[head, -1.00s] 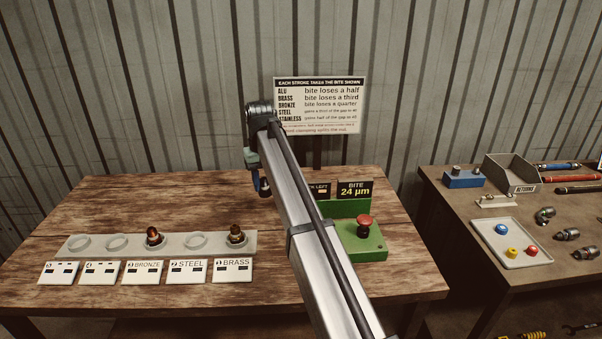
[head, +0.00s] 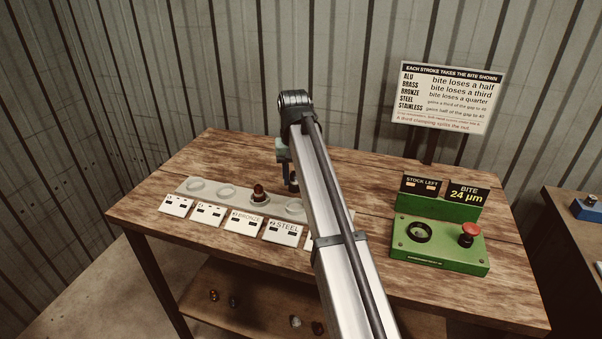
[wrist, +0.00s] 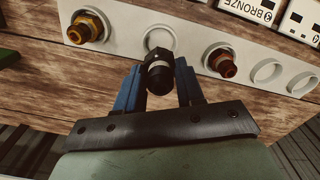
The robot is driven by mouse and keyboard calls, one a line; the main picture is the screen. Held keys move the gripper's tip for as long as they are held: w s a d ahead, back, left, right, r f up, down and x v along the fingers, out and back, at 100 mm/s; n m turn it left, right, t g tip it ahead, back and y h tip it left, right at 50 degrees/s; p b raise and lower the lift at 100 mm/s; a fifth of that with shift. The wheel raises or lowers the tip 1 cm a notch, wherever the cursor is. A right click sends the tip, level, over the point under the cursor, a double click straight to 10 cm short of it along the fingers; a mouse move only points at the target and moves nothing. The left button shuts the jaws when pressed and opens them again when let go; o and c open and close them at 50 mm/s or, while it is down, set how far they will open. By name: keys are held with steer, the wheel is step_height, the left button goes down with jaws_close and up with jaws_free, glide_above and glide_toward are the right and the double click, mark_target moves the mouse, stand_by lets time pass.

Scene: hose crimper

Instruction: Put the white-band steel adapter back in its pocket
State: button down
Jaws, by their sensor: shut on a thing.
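My gripper (wrist: 158,75) is shut on a dark adapter (wrist: 160,80), held between two blue fingers in the wrist view. In the head view the empty pocket (head: 295,205) is behind the STEEL card (head: 283,231). I cannot tell whether the adapter touches the rack.
A bronze-coloured adapter (wrist: 222,65) and a brass-coloured adapter (wrist: 84,28) stand in the neighbouring pockets. Two further pockets (head: 196,185) (head: 227,193) are empty. The green crimper (head: 440,245) with a red button (head: 467,235) stands right of my arm.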

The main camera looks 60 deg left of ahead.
steer(key=shift+f, duration=0.15)
steer(key=shift+f, duration=3.3)
steer(key=c, duration=0.6)
jaws_free()
step_height(320, 180, up, 14)
steer(key=shift+f, duration=0.1)
steer(key=shift+w, duration=0.1)
